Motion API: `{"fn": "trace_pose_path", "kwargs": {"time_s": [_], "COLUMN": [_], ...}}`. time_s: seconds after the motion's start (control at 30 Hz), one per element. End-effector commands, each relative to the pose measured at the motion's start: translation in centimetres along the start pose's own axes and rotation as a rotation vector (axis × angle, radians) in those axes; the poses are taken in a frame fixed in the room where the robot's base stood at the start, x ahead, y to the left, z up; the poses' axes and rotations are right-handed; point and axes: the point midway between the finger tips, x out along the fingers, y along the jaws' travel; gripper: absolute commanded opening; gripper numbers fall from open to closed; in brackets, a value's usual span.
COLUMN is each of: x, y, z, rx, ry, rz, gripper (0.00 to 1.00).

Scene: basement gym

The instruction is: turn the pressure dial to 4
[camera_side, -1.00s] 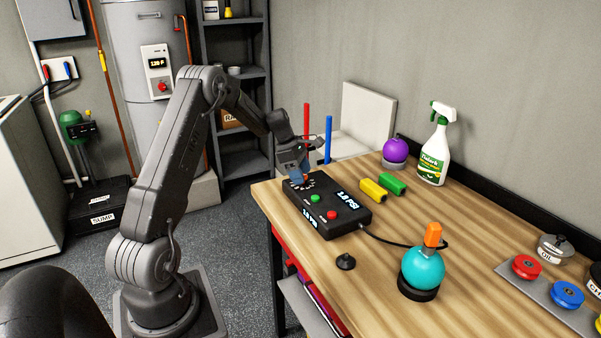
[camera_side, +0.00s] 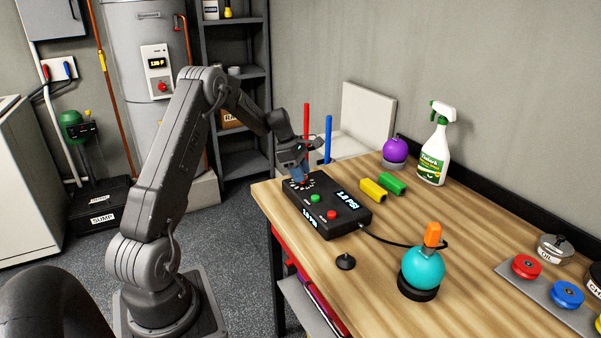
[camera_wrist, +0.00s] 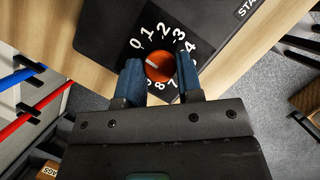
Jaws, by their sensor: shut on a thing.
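The pressure dial is a round orange-red knob (camera_wrist: 159,67) with a pale pointer line, ringed by white numbers on a black control box (camera_side: 338,203). In the wrist view the pointer line lies toward the left side of the knob; I cannot tell exactly which mark it meets. The 4 (camera_wrist: 191,46) is at the upper right of the ring. My gripper (camera_wrist: 159,73) is shut on the knob, one blue finger on each side. It also shows over the box's far left end in the side view (camera_side: 300,179). The fingers hide some numbers.
The box has a green button (camera_side: 315,198), a red button (camera_side: 332,215) and a small lit display (camera_side: 347,201). Red (camera_side: 306,122) and blue rods stand behind my gripper. Yellow (camera_side: 373,190) and green blocks and a teal ball (camera_side: 423,267) are to the right.

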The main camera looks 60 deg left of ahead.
Motion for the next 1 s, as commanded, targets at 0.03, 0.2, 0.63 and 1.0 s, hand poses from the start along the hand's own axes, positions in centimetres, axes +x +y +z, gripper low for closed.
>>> {"fn": "trace_pose_path", "kwargs": {"time_s": [0.03,0.2,0.63,1.0], "x": [0.00,-0.04,-0.03,0.00], "y": [0.01,0.13,0.39,0.59], "z": [-0.03,-0.03,0.05,0.22], "rx": [0.018,0.116,0.484,0.809], "ry": [-0.001,-0.001,-0.002,-0.001], "rz": [-0.010,-0.050,-0.202,-0.335], "gripper": [0.10,0.10,0.10,0.10]}}
